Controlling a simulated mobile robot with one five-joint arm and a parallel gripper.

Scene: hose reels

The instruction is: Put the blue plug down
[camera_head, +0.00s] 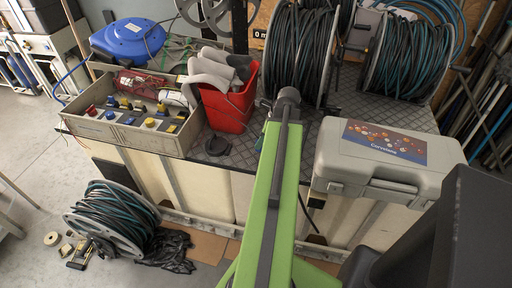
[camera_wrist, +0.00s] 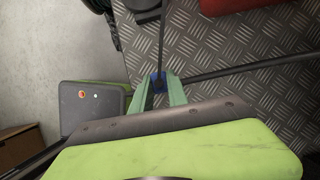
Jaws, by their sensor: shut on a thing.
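In the wrist view, the blue plug (camera_wrist: 158,82) is between the two green fingertips of my gripper (camera_wrist: 157,91), which is shut on it. A dark cable runs up from the plug in the picture. Behind the plug is the grey tread-plate top (camera_wrist: 215,45) of the bench. I cannot tell whether the plug touches this top or hangs just above it. In the head view, my green arm reaches over the bench top (camera_head: 229,148) between the red bin and the grey case. The arm hides the plug and most of the gripper there.
A red bin (camera_head: 229,106) with grey items stands left of my arm, beside a button box (camera_head: 130,127). A closed grey case (camera_head: 386,163) lies right. Cable reels (camera_head: 298,60) stand behind. A dark bar (camera_wrist: 250,69) crosses the plate near the plug. Bare plate shows around it.

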